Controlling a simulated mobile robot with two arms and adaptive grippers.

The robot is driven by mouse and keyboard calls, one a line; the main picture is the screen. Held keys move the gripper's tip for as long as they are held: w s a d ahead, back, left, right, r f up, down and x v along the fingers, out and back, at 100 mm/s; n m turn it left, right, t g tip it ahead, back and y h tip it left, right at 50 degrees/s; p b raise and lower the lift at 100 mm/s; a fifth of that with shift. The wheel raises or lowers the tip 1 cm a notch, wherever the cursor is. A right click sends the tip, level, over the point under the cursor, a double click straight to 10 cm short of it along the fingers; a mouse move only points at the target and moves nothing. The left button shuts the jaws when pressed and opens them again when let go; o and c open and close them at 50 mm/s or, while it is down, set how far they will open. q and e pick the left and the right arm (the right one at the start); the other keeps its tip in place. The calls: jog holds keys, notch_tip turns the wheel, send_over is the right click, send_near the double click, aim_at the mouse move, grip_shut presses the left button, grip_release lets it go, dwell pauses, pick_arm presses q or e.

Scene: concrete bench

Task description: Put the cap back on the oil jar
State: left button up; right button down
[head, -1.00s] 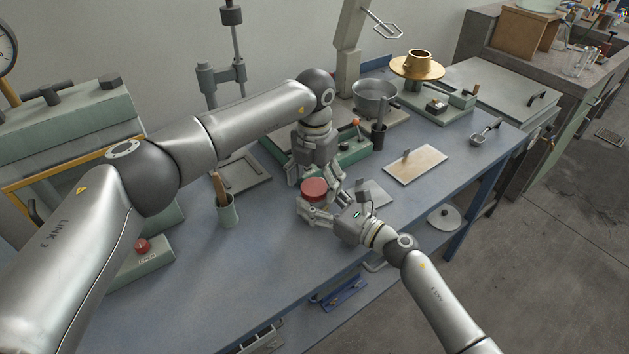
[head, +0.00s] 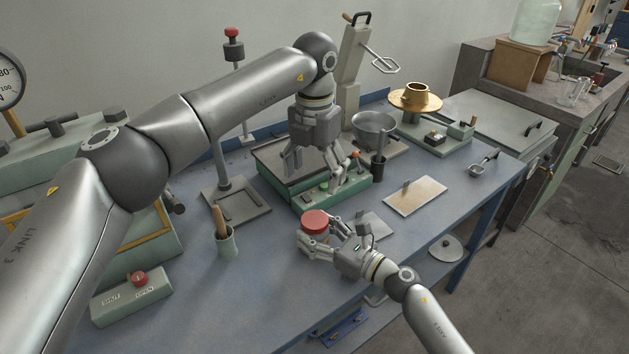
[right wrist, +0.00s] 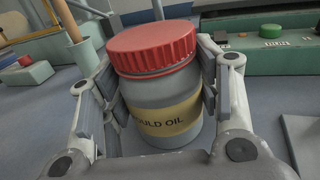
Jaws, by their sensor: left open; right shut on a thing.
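The oil jar (right wrist: 165,103) is grey with a tan label ending in "OULD OIL" and stands upright on the bench. The red ribbed cap (right wrist: 152,46) sits on its mouth; I cannot tell how tightly it is threaded. The cap also shows in the head view (head: 314,219). My right gripper (head: 319,236) is shut around the jar's body, one finger on each side in the right wrist view. My left gripper (head: 314,172) is open and empty, pointing down above and behind the jar, apart from the cap.
A green device with buttons (head: 335,196) lies under and behind my left gripper. A tan board (head: 416,195) and a grey bowl (head: 374,127) with a dark cup (head: 378,165) stand to the right. A cup with a wooden handle (head: 228,243) is left.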

jog(key=shift+f, duration=0.15)
jog(key=shift+c, duration=1.9)
grip_release()
jog(key=v, duration=1.2)
